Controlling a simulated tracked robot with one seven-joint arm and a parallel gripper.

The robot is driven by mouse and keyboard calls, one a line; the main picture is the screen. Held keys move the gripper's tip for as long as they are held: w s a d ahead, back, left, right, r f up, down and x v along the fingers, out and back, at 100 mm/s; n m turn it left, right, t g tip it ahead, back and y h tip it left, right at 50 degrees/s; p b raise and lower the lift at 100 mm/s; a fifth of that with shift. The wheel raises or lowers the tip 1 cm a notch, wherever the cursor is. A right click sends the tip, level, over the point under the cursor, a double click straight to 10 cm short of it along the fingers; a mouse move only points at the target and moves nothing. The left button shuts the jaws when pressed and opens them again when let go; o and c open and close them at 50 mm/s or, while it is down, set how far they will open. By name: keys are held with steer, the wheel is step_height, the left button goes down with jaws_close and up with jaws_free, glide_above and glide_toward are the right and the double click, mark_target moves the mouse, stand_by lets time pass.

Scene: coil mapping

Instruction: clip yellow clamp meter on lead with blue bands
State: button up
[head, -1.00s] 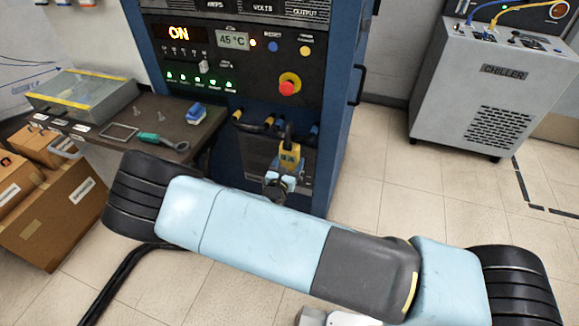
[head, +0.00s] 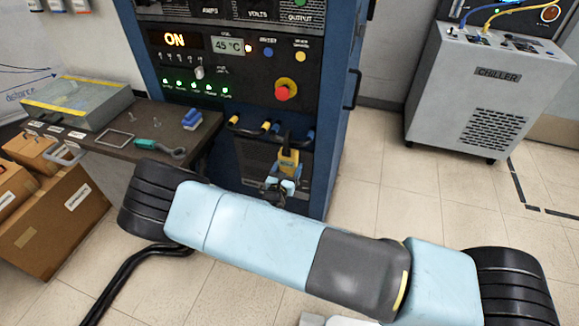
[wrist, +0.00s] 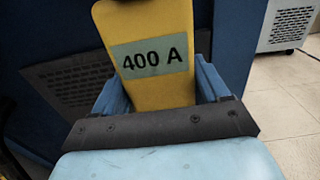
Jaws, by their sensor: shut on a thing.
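The yellow clamp meter (head: 288,160) is upright in front of the blue cabinet, its dark jaw end on top, at about the height of the leads. In the wrist view its yellow body (wrist: 150,20) carries a "400 A" label. My gripper (head: 281,186) is shut on its lower part, with blue fingers on both sides. A dark lead with blue bands (head: 311,136) shows just right of the meter's top. Other banded leads, with yellow bands (head: 265,127), lie to the left. I cannot tell whether the jaw is around or touching any lead.
The cabinet front (head: 240,65) has switches, an "ON" display and a red stop button (head: 285,90). A bench (head: 113,150) at left holds a case, a blue item and a green-handled tool. A chiller (head: 475,95) stands at right. The floor between cabinet and chiller is clear.

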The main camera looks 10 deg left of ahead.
steer(key=shift+f, duration=0.1)
stand_by(0.3)
steer(key=o, duration=1.3)
steer(key=shift+c, duration=0.2)
steer(key=shift+s, duration=0.1)
steer(key=s+a, duration=0.1)
steer(key=s, duration=1.2)
steer(key=shift+s, duration=0.25)
